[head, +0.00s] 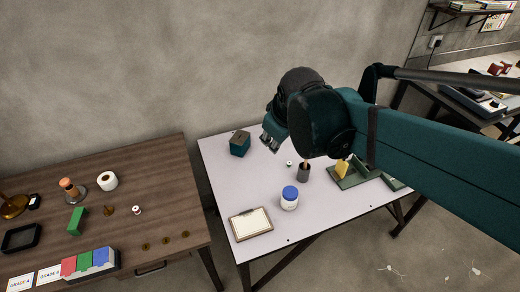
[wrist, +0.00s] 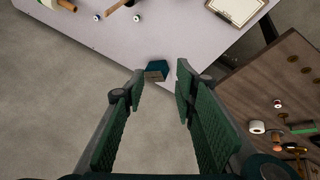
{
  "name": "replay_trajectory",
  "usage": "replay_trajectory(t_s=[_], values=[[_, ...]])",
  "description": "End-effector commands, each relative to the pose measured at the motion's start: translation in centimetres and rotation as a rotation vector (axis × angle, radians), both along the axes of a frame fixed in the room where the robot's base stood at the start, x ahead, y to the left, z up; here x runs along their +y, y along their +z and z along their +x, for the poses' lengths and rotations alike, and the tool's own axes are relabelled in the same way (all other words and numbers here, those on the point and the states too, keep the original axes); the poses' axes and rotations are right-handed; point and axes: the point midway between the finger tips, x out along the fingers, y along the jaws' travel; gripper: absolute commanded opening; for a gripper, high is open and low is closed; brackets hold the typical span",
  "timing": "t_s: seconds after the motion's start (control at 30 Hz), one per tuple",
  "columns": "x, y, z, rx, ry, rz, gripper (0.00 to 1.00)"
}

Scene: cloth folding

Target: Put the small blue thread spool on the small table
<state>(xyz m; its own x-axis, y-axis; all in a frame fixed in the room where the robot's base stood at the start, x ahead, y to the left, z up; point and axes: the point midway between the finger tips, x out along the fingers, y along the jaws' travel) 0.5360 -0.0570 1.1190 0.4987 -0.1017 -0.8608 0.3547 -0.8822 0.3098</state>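My gripper (head: 270,142) is open and empty in the air above the back left of the pale table (head: 230,185). Its two fingers stand wide apart in the wrist view (wrist: 160,88). A small spool-like piece with a dark bluish middle (wrist: 96,18) lies on the pale table at the top of the wrist view. A similar whitish piece (wrist: 136,18) lies to its right. In the head view one small white spool-like piece (head: 289,163) shows right of my gripper. I cannot tell for sure which is the blue spool.
On the pale table are a teal box (head: 240,145), a blue-lidded jar (head: 290,198), a dark pot (head: 304,173), a clipboard (head: 251,224) and a green tray (head: 350,177).

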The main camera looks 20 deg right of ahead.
Motion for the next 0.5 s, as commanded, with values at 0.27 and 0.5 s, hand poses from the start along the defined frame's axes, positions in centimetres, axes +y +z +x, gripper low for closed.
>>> replay_trajectory(t_s=[0.27,0.5], values=[[2.7,-0.2,-4.5,-0.058,-0.147,0.140,0.29],[4.6,-0.8,-7.8,-0.097,-0.266,0.260,0.29]])
